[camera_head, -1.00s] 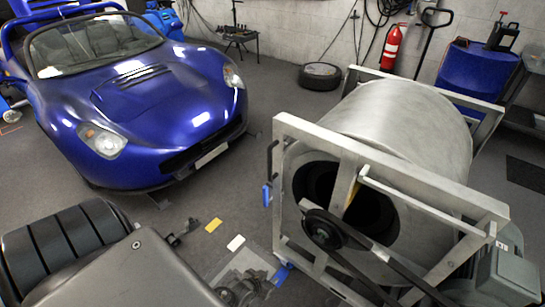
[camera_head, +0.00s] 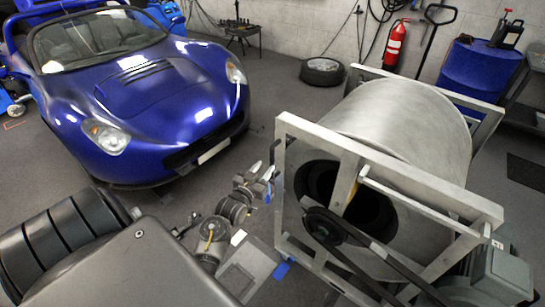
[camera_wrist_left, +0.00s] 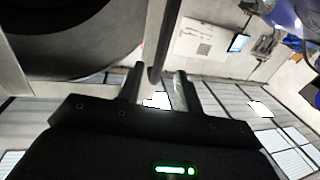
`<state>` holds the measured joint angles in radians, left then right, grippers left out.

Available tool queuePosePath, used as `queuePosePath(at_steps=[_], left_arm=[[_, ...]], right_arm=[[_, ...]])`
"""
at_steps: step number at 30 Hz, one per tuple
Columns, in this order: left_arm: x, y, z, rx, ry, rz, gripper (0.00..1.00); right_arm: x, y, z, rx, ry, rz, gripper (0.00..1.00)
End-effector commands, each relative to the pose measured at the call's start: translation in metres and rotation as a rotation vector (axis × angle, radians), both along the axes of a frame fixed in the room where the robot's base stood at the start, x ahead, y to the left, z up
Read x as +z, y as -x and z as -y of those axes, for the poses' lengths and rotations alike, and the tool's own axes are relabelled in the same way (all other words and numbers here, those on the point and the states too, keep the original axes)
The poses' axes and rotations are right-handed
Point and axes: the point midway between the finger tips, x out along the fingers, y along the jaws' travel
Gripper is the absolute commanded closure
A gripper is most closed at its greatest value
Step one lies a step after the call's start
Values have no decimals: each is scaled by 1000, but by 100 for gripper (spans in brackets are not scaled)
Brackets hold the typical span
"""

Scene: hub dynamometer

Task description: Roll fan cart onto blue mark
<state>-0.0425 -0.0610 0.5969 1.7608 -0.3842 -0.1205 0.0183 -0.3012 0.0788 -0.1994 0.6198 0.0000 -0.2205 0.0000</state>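The fan cart is a large grey drum (camera_head: 395,125) in a pale metal frame (camera_head: 345,143) on the right of the head view, with a black belt and pulley in front. A dark upright handle (camera_head: 274,152) is on its left side. The blue mark (camera_head: 282,269) lies on the floor by the frame's lower left corner. My left gripper (camera_head: 267,174) is at the handle. In the left wrist view its two fingers (camera_wrist_left: 159,88) stand apart with a dark bar (camera_wrist_left: 162,40) between them; I see no clear contact. My right gripper is not in view.
A blue sports car (camera_head: 150,85) stands at the left. A tyre (camera_head: 322,71), a fire extinguisher (camera_head: 394,45) and a blue drum (camera_head: 478,75) stand along the back wall. Floor between car and cart is open.

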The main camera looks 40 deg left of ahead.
Motion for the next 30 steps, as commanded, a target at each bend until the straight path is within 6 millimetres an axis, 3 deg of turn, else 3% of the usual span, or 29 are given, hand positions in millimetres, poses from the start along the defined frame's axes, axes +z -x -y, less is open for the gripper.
queuePosePath(at_steps=[3,10,23,30], left_arm=[[3,-24,-5,0,2,1,65],[1,-56,-13,0,1,-1,65],[0,-68,-15,0,0,-1,65],[0,-68,-15,0,0,-1,92]], right_arm=[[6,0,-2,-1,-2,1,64],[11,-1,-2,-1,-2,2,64],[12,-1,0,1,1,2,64],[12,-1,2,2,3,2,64]])
